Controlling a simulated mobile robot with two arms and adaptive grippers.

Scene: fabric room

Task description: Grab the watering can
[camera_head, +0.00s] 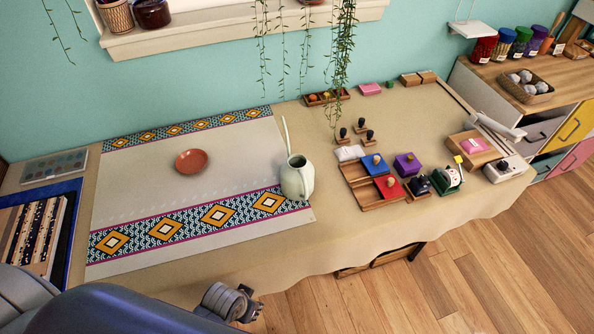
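The pale green watering can (297,180) stands upright on the cloth-covered table, at the right end of the patterned fabric. Its thin spout points up and toward the back. My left arm comes in from the lower left. My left gripper (246,302) is low in the picture, in front of the table's front edge and apart from the can. It is small and seen at an angle, so I cannot tell whether its fingers are open or shut. My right gripper is not in view.
A terracotta saucer (191,161) lies on the fabric left of the can. Wooden trays with colored stamp blocks (374,165) stand close on its right. Hanging plant vines (343,45) dangle behind. The fabric in front of the saucer is clear.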

